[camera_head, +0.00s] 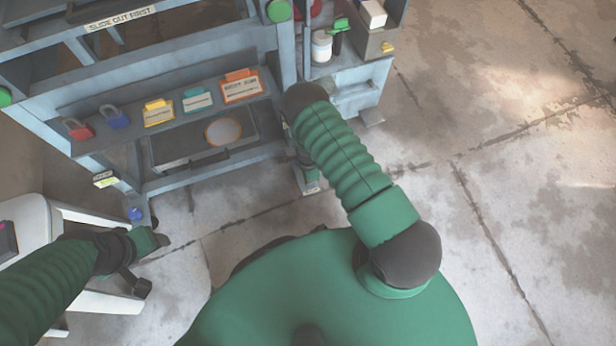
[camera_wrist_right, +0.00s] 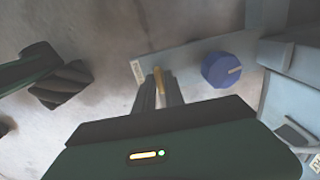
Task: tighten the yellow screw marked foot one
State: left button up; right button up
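In the right wrist view a slim yellow screw (camera_wrist_right: 160,80) stands between the two dark fingertips of my right gripper (camera_wrist_right: 160,88). The fingers lie close on both sides of it and appear shut on it. A small pale label (camera_wrist_right: 137,70) with unreadable text is on the grey bar just left of it. In the head view my right forearm reaches down to the right lower corner of the press frame, hiding the screw and most of that gripper.
Another blue knob (camera_head: 135,214) is at the frame's left foot. The press shelf holds red (camera_head: 78,130) and blue (camera_head: 115,118) padlocks and coloured tags. A white stool (camera_head: 35,225) stands left. Floor at right is clear.

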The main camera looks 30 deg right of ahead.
jog(key=o, duration=0.3)
notch_tip(320, 180, up, 17)
jog(key=p, duration=0.8)
jog(key=shift+f, duration=0.15)
